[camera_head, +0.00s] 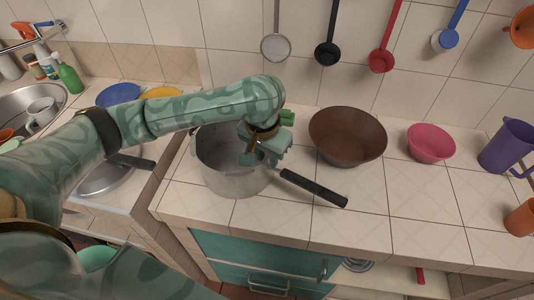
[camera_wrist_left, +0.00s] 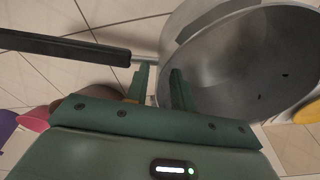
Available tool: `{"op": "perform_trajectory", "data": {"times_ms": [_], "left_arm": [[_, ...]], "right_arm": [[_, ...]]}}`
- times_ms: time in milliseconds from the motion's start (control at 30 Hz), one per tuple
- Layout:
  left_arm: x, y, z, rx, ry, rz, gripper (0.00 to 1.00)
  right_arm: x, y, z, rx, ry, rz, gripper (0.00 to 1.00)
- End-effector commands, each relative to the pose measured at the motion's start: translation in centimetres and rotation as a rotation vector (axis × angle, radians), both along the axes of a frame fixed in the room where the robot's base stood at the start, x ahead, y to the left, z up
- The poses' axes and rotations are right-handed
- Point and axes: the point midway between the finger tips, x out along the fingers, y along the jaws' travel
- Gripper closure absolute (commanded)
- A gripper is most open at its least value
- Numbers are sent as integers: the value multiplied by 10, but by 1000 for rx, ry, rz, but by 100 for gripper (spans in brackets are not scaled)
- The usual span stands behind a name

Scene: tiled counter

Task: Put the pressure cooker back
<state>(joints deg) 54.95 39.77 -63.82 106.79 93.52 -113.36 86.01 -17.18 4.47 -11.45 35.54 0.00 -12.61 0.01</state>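The pressure cooker (camera_head: 232,180) is a grey metal pot without a lid, upright on the tiled counter. Its long black handle (camera_head: 314,188) points to the lower right. My left gripper (camera_head: 262,158) is over the pot's right rim, near the base of the handle. In the left wrist view, its two green fingers (camera_wrist_left: 160,82) stand apart with a gap between them. The pot (camera_wrist_left: 250,60) is at the right and the black handle (camera_wrist_left: 65,47) at the left there. The fingertips are close to the pot's wall; contact is unclear. My right gripper is not in view.
A brown bowl (camera_head: 347,138), a pink bowl (camera_head: 431,143) and a purple jug (camera_head: 507,148) stand to the right. A lidded pan (camera_head: 105,178) is at the left, beside the sink (camera_head: 18,105). Ladles (camera_head: 382,60) hang on the wall.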

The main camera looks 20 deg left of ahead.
Motion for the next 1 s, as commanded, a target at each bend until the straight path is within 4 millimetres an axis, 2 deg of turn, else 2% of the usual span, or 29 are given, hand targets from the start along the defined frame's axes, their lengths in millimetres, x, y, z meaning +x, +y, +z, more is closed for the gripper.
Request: {"op": "perform_trajectory", "data": {"times_ms": [233, 367, 600, 700, 833, 1000], "left_arm": [[0, 0, 1, -1, -1, 0, 76], [-2, 0, 25, -1, -5, 0, 76], [-10, 1, 84, 0, -5, 0, 76], [-13, 1, 102, -1, -4, 0, 76], [-15, 2, 117, -1, -2, 2, 76], [-17, 1, 122, -1, 1, 1, 76]], "right_arm": [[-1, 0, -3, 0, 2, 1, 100], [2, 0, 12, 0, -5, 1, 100], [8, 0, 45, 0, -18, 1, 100], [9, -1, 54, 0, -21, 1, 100], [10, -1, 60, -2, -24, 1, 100], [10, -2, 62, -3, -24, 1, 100]]}}
